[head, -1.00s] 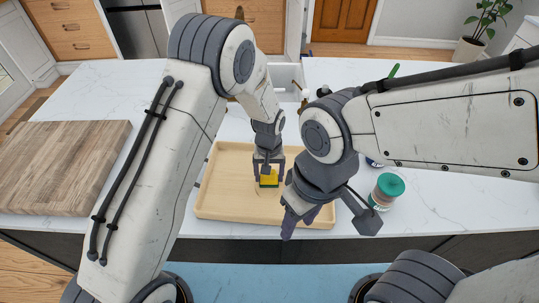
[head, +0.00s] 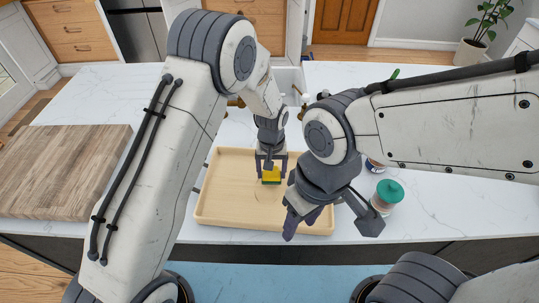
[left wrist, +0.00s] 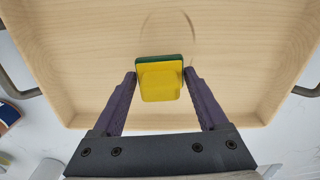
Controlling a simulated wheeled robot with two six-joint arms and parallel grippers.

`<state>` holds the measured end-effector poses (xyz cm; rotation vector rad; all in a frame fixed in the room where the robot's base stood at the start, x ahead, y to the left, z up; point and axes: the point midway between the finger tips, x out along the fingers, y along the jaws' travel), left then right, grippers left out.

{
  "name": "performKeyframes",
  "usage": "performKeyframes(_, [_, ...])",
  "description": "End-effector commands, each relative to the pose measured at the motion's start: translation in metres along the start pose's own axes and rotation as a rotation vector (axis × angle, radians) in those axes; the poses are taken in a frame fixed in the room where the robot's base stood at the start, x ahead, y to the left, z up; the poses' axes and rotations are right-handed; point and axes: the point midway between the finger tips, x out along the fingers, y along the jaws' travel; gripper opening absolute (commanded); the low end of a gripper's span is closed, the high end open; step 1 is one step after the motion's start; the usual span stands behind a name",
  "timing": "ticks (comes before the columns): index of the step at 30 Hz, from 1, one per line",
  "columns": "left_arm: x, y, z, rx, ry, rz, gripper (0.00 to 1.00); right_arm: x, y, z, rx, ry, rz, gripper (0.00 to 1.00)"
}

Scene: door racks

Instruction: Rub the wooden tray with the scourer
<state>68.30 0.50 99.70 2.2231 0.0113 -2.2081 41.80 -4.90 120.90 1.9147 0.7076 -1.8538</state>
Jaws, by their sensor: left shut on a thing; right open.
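The wooden tray (head: 232,205) lies on the white counter, pale with raised rims and dark side handles. The scourer (head: 271,176) is a yellow sponge with a green layer. My left gripper (head: 271,172) is shut on it, inside the tray. In the left wrist view the scourer (left wrist: 161,80) sits between the fingertips of the left gripper (left wrist: 160,82), green edge away from the camera. A faint curved mark shows on the tray floor (left wrist: 90,60) around and beyond it. Whether the green side touches the floor is hard to tell. My right gripper (head: 302,222) is open above the tray's right front part.
A jar with a green lid (head: 387,195) stands on the counter right of the tray. A wooden board (head: 62,170) lies at the left. A sink and tap are behind the tray. My right arm hides some of the counter.

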Motion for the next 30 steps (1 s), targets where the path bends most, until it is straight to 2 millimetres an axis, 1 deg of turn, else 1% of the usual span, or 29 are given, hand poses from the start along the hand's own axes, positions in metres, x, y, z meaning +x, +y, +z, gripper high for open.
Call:
performKeyframes(1, [-0.007, -0.003, 0.001, -0.005, -0.004, -0.002, 0.16, -0.007, -0.001, 0.0, -0.001, 0.0, 0.0, 0.5])
performKeyframes(5, [-0.019, -0.006, 0.001, -0.009, -0.005, -0.002, 0.16, -0.015, -0.001, -0.001, -0.002, -0.001, 0.0, 0.5])
performKeyframes(17, [-0.053, -0.006, 0.001, -0.009, -0.004, -0.002, 0.16, -0.04, -0.003, -0.002, -0.007, 0.0, 0.0, 0.5])
performKeyframes(21, [-0.057, -0.005, 0.001, -0.008, -0.005, -0.002, 0.16, -0.043, -0.003, -0.002, -0.007, 0.0, 0.0, 0.5])
performKeyframes(30, [-0.056, -0.005, 0.001, -0.008, -0.005, -0.002, 0.16, -0.042, -0.003, -0.002, -0.007, 0.0, 0.0, 0.5])
